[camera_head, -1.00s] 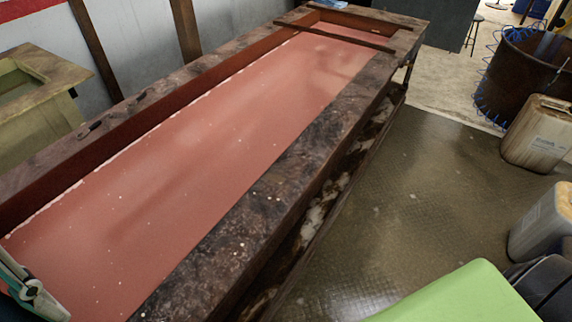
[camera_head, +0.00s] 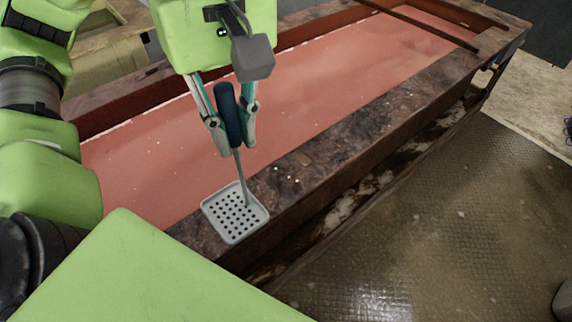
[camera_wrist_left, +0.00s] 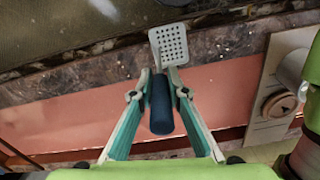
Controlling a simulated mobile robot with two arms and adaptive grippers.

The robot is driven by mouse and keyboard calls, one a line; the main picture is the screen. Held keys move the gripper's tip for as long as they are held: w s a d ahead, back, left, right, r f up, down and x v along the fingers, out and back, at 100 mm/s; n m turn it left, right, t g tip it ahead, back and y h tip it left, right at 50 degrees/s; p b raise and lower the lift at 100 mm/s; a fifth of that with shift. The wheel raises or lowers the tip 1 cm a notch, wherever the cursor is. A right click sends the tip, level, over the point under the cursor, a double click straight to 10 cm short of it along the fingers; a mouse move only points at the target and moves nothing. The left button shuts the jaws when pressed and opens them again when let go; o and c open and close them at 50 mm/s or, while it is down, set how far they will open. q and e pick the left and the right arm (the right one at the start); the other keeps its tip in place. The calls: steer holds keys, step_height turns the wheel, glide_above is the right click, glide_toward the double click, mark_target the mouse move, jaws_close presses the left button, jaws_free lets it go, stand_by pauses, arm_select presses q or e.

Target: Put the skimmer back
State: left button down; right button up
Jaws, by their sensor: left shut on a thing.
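The skimmer has a dark blue handle (camera_head: 228,115), a thin grey shaft and a square perforated light-grey head (camera_head: 236,213). My left gripper (camera_head: 234,145) is shut on the handle, with the head hanging below. In the head view the skimmer's head overlaps the near rim of the long trough (camera_head: 330,150); I cannot tell whether it touches it. The left wrist view shows the handle (camera_wrist_left: 161,105) between the fingers and the head (camera_wrist_left: 173,43) beyond the fingertips. A rack or rail for the skimmer cannot be made out. My right gripper is not in view.
The trough holds flat reddish liquid or lining (camera_head: 330,75). A dark bar (camera_head: 425,25) crosses its far end. A greenish box-like stand (camera_head: 110,50) is behind it at left.

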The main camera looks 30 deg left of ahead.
arm_select(q)
steer(key=w+a+f+p, duration=0.3)
steer(key=w+f, duration=0.9)
steer(key=shift+w+f, duration=0.2)
steer(key=shift+d, duration=0.1)
steer(key=shift+f, duration=0.2)
steer(key=c, duration=2)
jaws_free()
steer(key=shift+o, duration=0.2)
steer(key=shift+r, duration=0.1)
